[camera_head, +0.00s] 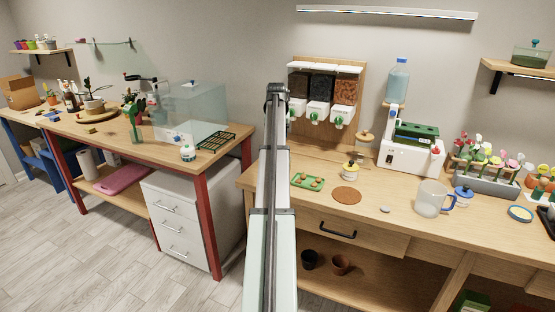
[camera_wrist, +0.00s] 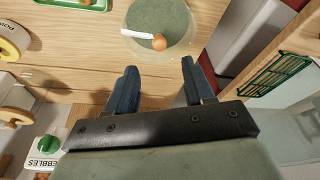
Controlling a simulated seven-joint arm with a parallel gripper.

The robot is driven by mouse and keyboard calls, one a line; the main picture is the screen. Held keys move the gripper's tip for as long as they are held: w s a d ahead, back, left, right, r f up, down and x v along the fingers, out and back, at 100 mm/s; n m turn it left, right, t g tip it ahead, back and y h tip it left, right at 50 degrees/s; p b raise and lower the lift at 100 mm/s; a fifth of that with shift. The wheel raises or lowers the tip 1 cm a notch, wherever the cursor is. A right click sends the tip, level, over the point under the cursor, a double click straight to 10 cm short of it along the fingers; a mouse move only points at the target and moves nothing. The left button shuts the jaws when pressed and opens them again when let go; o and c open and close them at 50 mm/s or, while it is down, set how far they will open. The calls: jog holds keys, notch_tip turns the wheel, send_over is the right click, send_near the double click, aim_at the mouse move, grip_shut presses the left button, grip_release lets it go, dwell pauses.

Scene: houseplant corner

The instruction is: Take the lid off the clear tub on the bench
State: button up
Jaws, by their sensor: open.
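The round clear tub (camera_wrist: 137,43) shows at the top middle of the wrist view, on the wooden bench. A grey-green round lid (camera_wrist: 150,12) seems to lie over it, with an orange-brown knob (camera_wrist: 159,43) and a white strip (camera_wrist: 136,33) beside the knob. My gripper (camera_wrist: 159,66) is open and empty. Its two dark blue fingers point toward the tub, with bench surface showing between them; they appear apart from it. In the head view my arm hides this part of the bench, and neither the tub nor the fingers can be made out.
Dispensers (camera_head: 318,112) hang behind. A green rack (camera_wrist: 275,75) lies on the neighbouring table, across a gap.

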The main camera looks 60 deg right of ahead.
jog(key=shift+x, duration=3.75)
jog(key=shift+s+a, duration=0.1)
jog(key=shift+a, duration=0.05)
jog(key=shift+c, duration=0.2)
grip_shut()
